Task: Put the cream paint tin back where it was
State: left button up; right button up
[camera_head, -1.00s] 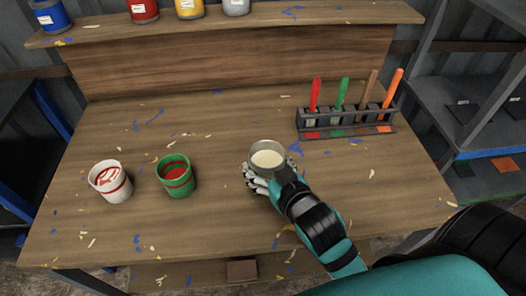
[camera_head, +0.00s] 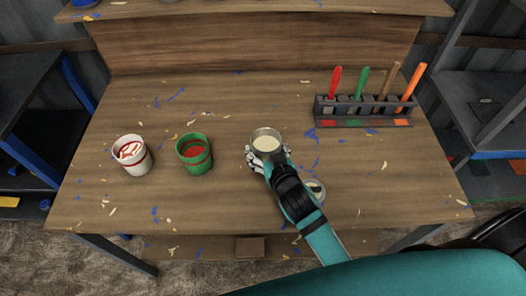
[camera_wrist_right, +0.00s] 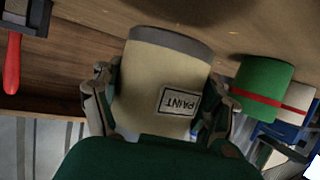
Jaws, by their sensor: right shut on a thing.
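The cream paint tin (camera_head: 266,145), open at the top with pale paint inside, is upright over the middle of the workbench (camera_head: 215,215). My right gripper (camera_head: 262,160) is shut around its sides. In the right wrist view the cream tin (camera_wrist_right: 160,70) shows its PAINT label and grey rim, with the right gripper's fingers (camera_wrist_right: 160,100) on both sides. I cannot tell whether its base touches the bench. A small round grey-rimmed thing (camera_head: 317,188) lies on the bench, partly hidden by my right forearm. My left gripper is out of view.
A green tin (camera_head: 194,154) and a white tin with a red band (camera_head: 132,155) stand left of the cream tin. A rack (camera_head: 365,110) with several coloured-handled tools stands at the back right. A raised shelf (camera_head: 270,9) runs along the back.

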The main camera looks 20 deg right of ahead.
jog(key=shift+w+a, duration=0.2)
jog(key=shift+w, duration=0.6)
jog(key=shift+f, duration=1.8)
jog(key=shift+f, duration=0.15)
jog(key=o, duration=1.7)
jog(key=shift+s+r, duration=0.1)
jog(key=shift+r, duration=0.1)
jog(key=v, duration=1.2)
jog(key=shift+f+b, duration=0.1)
jog(key=shift+b, duration=0.25)
